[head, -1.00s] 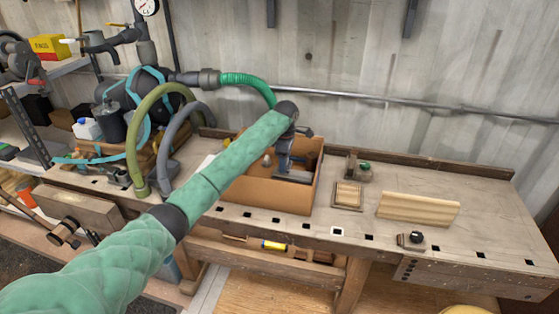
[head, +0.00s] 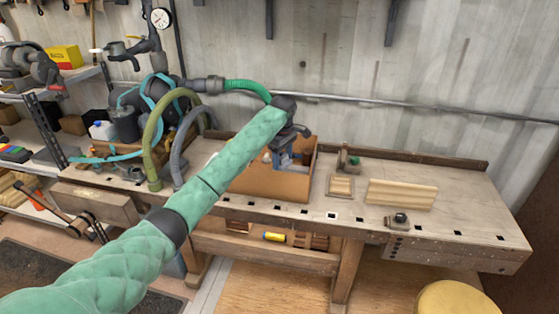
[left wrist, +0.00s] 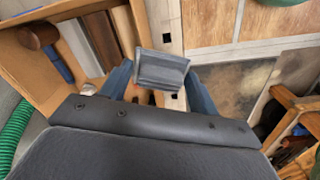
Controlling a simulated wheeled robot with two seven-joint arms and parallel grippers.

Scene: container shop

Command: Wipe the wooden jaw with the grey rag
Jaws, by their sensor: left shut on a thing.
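My left gripper (head: 284,158) is at the cardboard box (head: 265,188) on the workbench. In the left wrist view its two blue-grey fingers (left wrist: 160,88) are shut on a grey, block-shaped thing, which I take to be the grey rag (left wrist: 162,70). The rag is hard to make out in the head view. A wooden jaw (head: 105,202), with a screw and handle below it, is on the bench's front left; nothing touches it. My right gripper is not in view.
A small wooden frame (head: 340,187), a moulding piece (head: 402,193) and a clamp (head: 398,220) are on the bench's right part. Green and grey hoses arch left of the box. A yellow stool (head: 455,300) stands front right.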

